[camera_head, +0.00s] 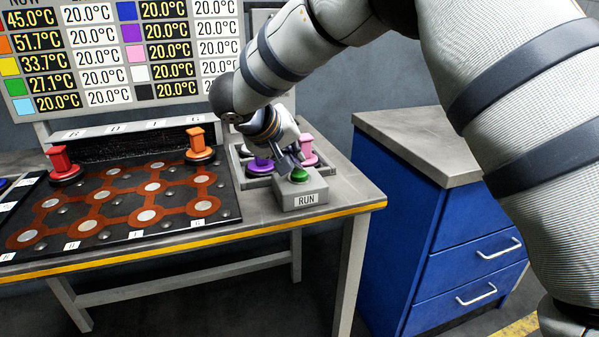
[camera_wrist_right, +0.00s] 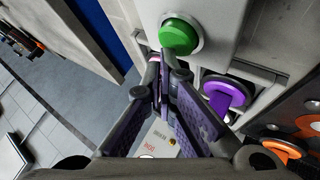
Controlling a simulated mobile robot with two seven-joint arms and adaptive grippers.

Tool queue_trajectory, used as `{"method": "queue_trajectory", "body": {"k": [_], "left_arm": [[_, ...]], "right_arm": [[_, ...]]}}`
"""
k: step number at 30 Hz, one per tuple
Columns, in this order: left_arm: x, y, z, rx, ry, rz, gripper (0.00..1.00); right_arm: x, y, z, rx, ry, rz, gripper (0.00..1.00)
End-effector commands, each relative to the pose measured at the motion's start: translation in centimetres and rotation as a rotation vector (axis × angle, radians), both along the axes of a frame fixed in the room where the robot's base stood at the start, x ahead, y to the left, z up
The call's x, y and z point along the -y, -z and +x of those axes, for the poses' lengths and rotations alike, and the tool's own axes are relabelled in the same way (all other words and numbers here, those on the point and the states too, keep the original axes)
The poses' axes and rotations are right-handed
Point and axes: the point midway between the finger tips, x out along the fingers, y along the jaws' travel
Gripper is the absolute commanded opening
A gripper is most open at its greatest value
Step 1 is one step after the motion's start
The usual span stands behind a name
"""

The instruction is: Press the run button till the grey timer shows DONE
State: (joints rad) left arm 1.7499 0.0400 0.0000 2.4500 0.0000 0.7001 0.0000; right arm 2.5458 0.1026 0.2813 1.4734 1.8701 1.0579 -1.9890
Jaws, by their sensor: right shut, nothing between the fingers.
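The green run button (camera_head: 299,175) sits on a grey box labelled RUN (camera_head: 306,198) at the table's right front corner. In the right wrist view the button (camera_wrist_right: 179,35) is a round green cap, just beyond the fingertips. My right gripper (camera_head: 294,163) is shut and empty, its tips close above the button's back left side in the head view. It also shows in the right wrist view (camera_wrist_right: 167,62). I cannot tell whether the tips touch the button. I see no grey timer showing DONE. My left gripper is not in view.
A tray beside the box holds a purple piece (camera_head: 260,165) and a pink piece (camera_head: 308,150). A dark board (camera_head: 100,228) carries red (camera_head: 63,163) and orange (camera_head: 198,143) pieces. A temperature panel (camera_head: 105,55) stands behind. A blue cabinet (camera_head: 420,240) stands right of the table.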

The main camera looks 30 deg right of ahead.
Motion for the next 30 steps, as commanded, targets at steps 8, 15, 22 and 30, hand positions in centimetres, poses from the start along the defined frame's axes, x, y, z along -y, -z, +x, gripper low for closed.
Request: {"method": "queue_trajectory", "body": {"k": [8, 15, 22, 30], "left_arm": [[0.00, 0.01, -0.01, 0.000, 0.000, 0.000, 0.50], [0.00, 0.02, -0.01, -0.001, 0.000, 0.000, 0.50], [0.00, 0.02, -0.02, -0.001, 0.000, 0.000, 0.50], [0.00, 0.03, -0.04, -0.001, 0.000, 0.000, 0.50]], "right_arm": [[0.02, 0.04, 0.00, 0.000, 0.000, 0.000, 0.00], [0.03, 0.32, -0.01, -0.001, 0.001, 0.000, 0.00], [0.04, 0.61, 0.00, -0.001, 0.001, 0.000, 0.00], [0.03, 0.97, -0.02, -0.002, 0.001, 0.000, 0.00]]}}
